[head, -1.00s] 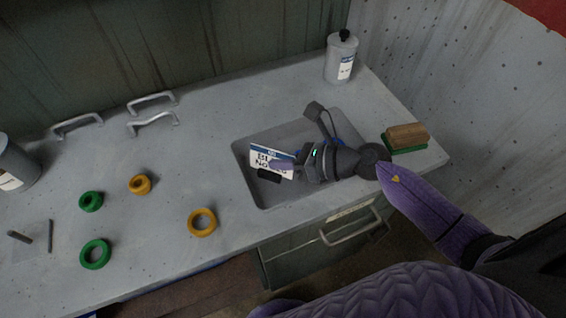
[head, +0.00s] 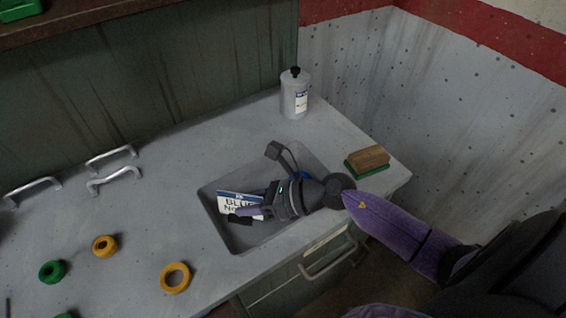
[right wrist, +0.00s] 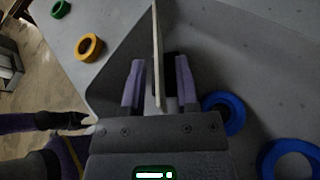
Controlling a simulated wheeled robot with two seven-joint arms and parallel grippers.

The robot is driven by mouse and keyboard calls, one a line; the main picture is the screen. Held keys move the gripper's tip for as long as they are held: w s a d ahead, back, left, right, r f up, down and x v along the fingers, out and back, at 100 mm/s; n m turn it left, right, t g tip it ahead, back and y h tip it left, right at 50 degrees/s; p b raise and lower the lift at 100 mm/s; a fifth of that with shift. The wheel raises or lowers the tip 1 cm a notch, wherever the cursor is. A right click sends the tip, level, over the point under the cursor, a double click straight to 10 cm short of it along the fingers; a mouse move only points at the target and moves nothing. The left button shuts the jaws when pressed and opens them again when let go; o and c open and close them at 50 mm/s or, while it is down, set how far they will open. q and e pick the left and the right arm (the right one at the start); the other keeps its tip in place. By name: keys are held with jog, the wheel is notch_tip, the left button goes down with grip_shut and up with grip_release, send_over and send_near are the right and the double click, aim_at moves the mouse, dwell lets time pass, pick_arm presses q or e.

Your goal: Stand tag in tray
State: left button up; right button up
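The tag (head: 231,198), a white plate with a blue top band and dark lettering, stands on edge in the grey tray (head: 223,184), near its left side. In the right wrist view the tag (right wrist: 156,50) shows edge-on, close to upright. My right gripper (head: 247,213) is down in the tray with one finger on each side of the tag. In the right wrist view, gaps show between the tag and both fingers of my right gripper (right wrist: 159,84), so it is open around it. The tag's lower edge is partly hidden.
Blue rings (right wrist: 228,110) lie beside the gripper, mostly hidden in the head view. A brush (head: 368,161) and a bottle (head: 295,96) stand right and behind. Yellow ring (head: 175,278), green ring (head: 52,271) and metal handles (head: 113,178) lie left on the counter.

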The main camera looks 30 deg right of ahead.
jog(key=p+v, duration=0.1)
jog(key=v, duration=1.1)
jog(key=shift+s, duration=0.1)
